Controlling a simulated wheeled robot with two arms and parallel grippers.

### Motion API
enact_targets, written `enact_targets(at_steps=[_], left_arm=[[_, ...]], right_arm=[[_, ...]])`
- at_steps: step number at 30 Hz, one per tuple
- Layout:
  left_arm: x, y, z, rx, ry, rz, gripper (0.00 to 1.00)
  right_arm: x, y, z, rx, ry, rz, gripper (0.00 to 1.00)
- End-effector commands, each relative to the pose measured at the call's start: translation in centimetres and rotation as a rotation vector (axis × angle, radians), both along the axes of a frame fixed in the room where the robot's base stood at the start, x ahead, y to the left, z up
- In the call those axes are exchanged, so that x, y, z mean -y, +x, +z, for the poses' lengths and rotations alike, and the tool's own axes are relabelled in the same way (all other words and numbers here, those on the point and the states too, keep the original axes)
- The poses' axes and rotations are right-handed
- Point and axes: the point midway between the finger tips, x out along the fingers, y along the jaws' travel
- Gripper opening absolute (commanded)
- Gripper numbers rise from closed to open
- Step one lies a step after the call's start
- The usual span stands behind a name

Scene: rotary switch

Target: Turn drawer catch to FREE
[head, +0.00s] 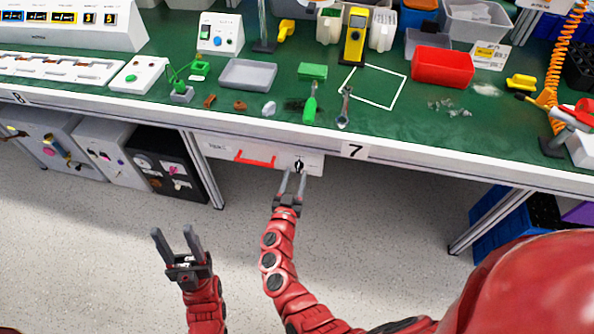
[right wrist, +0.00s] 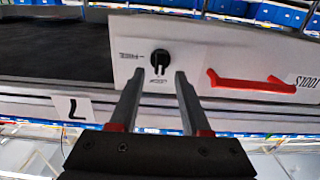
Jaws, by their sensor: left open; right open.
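The drawer catch is a round black knob (head: 299,165) on the white front of a drawer under the bench. In the right wrist view, which is upside down, the knob (right wrist: 160,58) has a small label at its left that seems to read FREE and another below it. A pale mark on the knob points toward the lower label. My right gripper (head: 294,177) is open in front of the knob; in the right wrist view its fingertips (right wrist: 159,78) stand on either side below it, apparently apart from it. My left gripper (head: 172,231) is open and empty over the floor.
The drawer front (head: 222,148) bears a red handle (head: 256,159) and a TOOLS label. The green bench top (head: 430,117) above carries trays and tools. A bench leg (head: 205,170) and dark cabinet (head: 165,165) stand left. The floor ahead is clear.

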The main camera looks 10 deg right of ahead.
Motion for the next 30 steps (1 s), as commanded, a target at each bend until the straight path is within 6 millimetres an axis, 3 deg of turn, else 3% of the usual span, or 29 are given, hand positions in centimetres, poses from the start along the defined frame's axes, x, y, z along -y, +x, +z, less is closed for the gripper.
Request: enact_targets(at_steps=[6,15,23,30], left_arm=[[0.0,0.0,-0.2,0.0,0.0,0.0,0.5],[0.0,0.0,-0.2,0.0,0.0,0.0,0.5],[0.0,0.0,-0.2,0.0,0.0,0.0,0.5],[0.0,0.0,-0.2,0.0,0.0,0.0,0.5]], right_arm=[[0.8,2.0,0.1,0.002,-0.001,0.0,0.47],[0.9,2.2,0.0,0.001,0.0,-0.001,0.47],[0.9,2.2,0.0,0.001,0.0,-0.001,0.03],[0.9,2.2,0.0,0.002,0.001,-0.001,0.0]])
